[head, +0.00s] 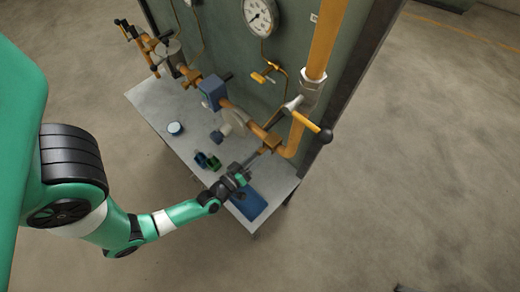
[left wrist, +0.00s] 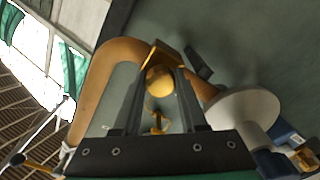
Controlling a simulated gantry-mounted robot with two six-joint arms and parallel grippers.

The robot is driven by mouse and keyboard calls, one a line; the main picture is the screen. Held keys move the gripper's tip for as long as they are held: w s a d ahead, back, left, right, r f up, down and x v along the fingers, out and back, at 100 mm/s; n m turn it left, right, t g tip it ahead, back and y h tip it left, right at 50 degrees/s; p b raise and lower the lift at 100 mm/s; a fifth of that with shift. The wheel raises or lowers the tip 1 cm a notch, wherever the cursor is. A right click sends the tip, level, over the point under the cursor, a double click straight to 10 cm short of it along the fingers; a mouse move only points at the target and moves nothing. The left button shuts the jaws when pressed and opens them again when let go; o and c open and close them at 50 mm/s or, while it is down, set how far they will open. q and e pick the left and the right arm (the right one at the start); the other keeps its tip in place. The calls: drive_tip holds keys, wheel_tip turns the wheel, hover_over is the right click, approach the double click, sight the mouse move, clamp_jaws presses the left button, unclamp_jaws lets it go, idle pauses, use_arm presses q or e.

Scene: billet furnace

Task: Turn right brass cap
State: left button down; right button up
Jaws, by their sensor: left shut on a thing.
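The brass cap (left wrist: 160,82) shows in the left wrist view as a rounded, gold-coloured piece at the pipe fitting. My left gripper (left wrist: 163,78) has a finger on each side of it and is shut on it. In the head view the left gripper (head: 264,151) reaches up from the bench to the lower right part of the pipework, beside a brass fitting (head: 272,141). The cap itself is too small and covered to make out there. My right gripper is in neither view.
A yellow pipe (head: 325,40) and a black-knobbed lever (head: 326,136) stand close right of the gripper. A pale disc (left wrist: 245,110) and a blue block (head: 212,92) sit along the pipe. The bench (head: 165,100) holds a blue mat (head: 250,206) and small containers (head: 207,161).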

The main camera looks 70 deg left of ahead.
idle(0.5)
use_arm(q)
drive_tip(key=shift+c, duration=2.2)
unclamp_jaws()
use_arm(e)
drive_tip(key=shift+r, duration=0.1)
